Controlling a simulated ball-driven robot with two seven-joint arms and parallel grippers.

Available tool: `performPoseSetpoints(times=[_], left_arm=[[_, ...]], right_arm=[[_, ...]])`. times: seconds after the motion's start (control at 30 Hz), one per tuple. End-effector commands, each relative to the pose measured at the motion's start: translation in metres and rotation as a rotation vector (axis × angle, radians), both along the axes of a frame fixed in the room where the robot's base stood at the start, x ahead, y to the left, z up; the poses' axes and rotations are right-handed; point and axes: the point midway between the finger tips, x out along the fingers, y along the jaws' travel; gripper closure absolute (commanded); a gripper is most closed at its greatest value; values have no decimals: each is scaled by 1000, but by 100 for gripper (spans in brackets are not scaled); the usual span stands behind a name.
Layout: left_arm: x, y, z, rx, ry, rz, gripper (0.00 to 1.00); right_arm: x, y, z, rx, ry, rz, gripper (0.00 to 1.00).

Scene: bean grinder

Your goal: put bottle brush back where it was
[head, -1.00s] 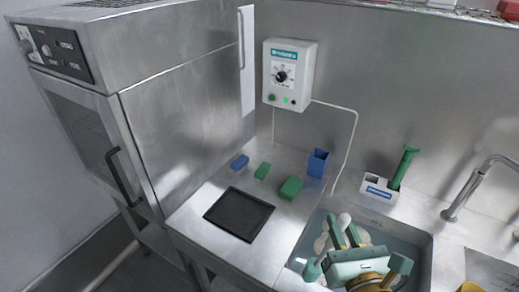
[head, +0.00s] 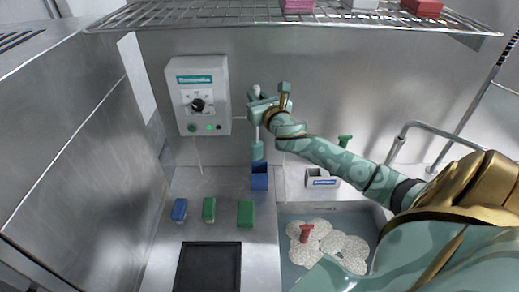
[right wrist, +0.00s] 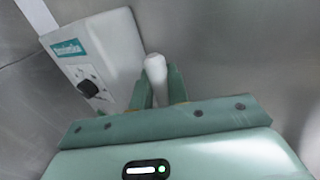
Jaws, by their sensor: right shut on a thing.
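My right gripper (head: 266,104) is raised near the back wall, beside the control box. It is shut on the bottle brush (head: 257,151), whose green lower end hangs down just above the open blue holder (head: 260,178). The brush's pale rounded top shows between the two green fingers in the right wrist view (right wrist: 155,72). In the head view the gripper partly hides the middle of the brush. The brush looks about upright and apart from the holder. My left gripper is not in view.
A control box (head: 198,98) with a dial hangs left of the gripper. Blue and green sponges (head: 209,210) lie by a black mat (head: 208,270). A white caddy (head: 319,180) stands by the sink, which holds pale plates (head: 340,247) and a red item (head: 305,232). A wire shelf (head: 220,14) is overhead.

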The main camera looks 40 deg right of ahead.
Motion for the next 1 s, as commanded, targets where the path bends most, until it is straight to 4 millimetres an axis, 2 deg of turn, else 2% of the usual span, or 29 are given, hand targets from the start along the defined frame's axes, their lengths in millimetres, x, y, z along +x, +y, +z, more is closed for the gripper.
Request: performPoseSetpoints(times=[0.07, 0.17, 0.27, 0.4, 0.53, 0.63, 0.8, 1.0], left_arm=[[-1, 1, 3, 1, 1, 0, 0], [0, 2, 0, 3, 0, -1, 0], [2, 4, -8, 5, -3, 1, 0], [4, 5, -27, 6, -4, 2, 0], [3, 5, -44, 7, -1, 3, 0], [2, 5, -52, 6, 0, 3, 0], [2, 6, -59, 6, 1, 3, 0], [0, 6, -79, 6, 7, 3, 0]], right_arm=[[4, -10, 10, -4, 1, -16, 100], [6, -17, 5, -3, 5, -28, 100], [5, -18, -19, 1, 9, -31, 100], [6, -17, -67, 3, 9, -31, 100], [5, -17, -105, 1, 9, -30, 100], [6, -17, -122, -1, 7, -29, 100], [6, -17, -135, -2, 5, -28, 100], [6, -16, -167, -1, 6, -28, 100]])
